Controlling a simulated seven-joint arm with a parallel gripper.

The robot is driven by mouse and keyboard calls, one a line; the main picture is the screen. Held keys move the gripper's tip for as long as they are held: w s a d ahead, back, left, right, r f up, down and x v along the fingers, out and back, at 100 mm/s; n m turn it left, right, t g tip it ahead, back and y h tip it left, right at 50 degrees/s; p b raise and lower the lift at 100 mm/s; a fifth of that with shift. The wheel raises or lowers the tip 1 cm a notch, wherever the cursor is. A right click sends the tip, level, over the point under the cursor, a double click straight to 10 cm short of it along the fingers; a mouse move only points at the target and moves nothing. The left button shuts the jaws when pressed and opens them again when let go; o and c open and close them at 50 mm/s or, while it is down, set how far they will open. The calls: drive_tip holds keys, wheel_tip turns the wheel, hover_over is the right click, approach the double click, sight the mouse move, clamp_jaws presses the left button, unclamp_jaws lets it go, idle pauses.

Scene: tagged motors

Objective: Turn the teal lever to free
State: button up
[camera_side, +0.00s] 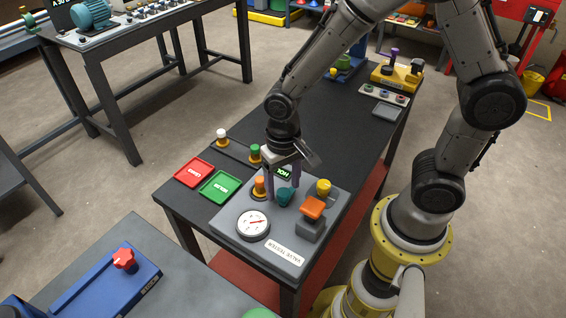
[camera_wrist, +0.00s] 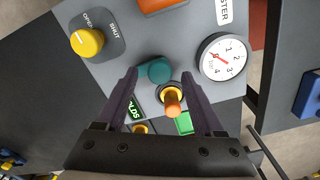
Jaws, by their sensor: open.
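The teal lever (camera_side: 285,196) stands on the grey valve tester panel (camera_side: 229,222), between an orange-topped peg and a yellow knob. In the wrist view the teal lever (camera_wrist: 157,70) looks like a short rounded piece seen from above; which way it points is hard to tell. My gripper (camera_side: 282,192) is open over the panel, fingers pointing down. In the wrist view my gripper (camera_wrist: 158,74) has one fingertip on each side of the teal lever, with gaps visible. A small lit green display (camera_side: 284,172) reads "HOL", partly covered; no "free" mark can be read.
The orange peg (camera_wrist: 173,102) stands close beside the right finger. The yellow knob (camera_wrist: 87,42), marked OPEN and SHUT, a white dial (camera_side: 253,224) and an orange block (camera_side: 313,207) crowd the panel. Red (camera_side: 194,172) and green (camera_side: 220,187) trays lie left.

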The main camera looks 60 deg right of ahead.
sight(283, 191)
wheel_tip(283, 191, up, 13)
idle(0.3)
drive_tip(key=shift+f, duration=0.1)
drive_tip(key=s+d+r+t, duration=0.4)
drive_tip(key=s+d+r, duration=0.1)
drive_tip(key=r, duration=0.2)
drive_tip(key=s+d+n+t, duration=0.1)
drive_tip(key=s+d+n, duration=0.1)
drive_tip(key=s+n, duration=0.2)
drive_tip(key=s+f, duration=0.1)
drive_tip(key=s, duration=0.1)
drive_tip(key=shift+s+n+t, duration=0.3)
